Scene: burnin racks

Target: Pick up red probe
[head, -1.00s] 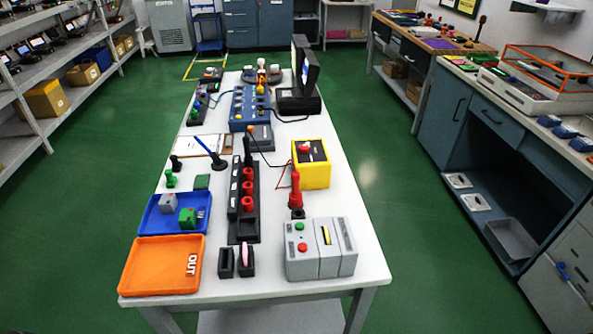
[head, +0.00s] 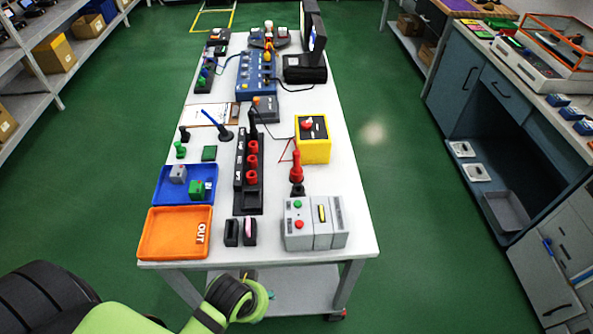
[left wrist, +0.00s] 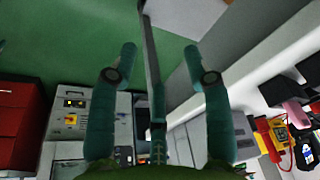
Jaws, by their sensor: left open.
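The red probe (head: 296,165) stands upright in a small black holder on the white table, between the yellow box and the grey unit. A thin red wire runs near it to the yellow box (head: 313,148). My left arm comes in at the bottom left of the head view, with its wrist below the table's front edge. In the left wrist view, my left gripper (left wrist: 160,48) has its two teal fingers wide apart, with nothing held between them. It is well short of the probe. My right gripper is out of view.
A grey unit with buttons (head: 315,222) stands in front of the probe. A black rack with red rings (head: 240,184) is to its left. An orange tray (head: 160,251) and blue tray (head: 164,199) lie at the front left. The table edge (head: 265,263) lies above my arm.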

